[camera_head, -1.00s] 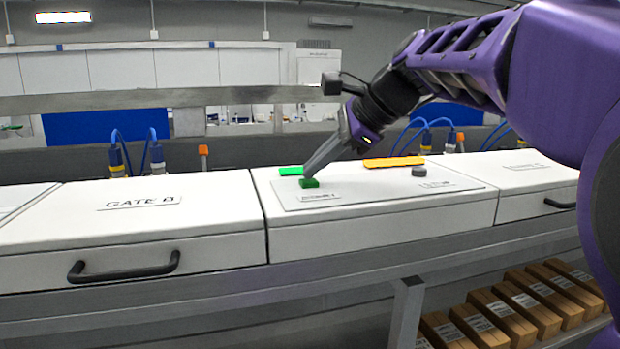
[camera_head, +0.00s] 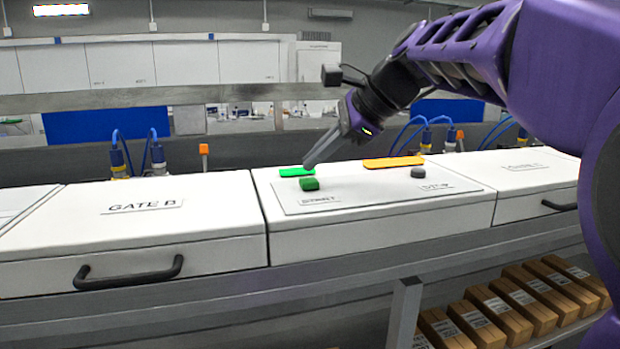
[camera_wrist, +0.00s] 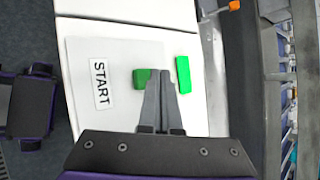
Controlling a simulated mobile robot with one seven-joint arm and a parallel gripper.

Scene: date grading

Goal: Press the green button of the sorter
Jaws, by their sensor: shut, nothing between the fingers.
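The green button (camera_head: 309,184) stands on a pale panel (camera_head: 345,202) on the white sorter housing, behind a label reading START. My gripper (camera_head: 307,165) is shut and empty. In the head view its tip is just above and behind the button, apart from it. In the wrist view the closed fingers (camera_wrist: 162,78) partly cover the green button (camera_wrist: 141,78). The START label (camera_wrist: 101,82) shows to the left there. A flat bright green strip (camera_head: 290,172) lies behind the button and also shows in the wrist view (camera_wrist: 184,75).
A grey button (camera_head: 418,172) is at the panel's right, with an orange strip (camera_head: 393,162) behind it. A white lid marked GATE B (camera_head: 140,235) with a black handle adjoins on the left. Blue cables and connectors stand behind. Cardboard boxes (camera_head: 500,320) lie on a shelf below.

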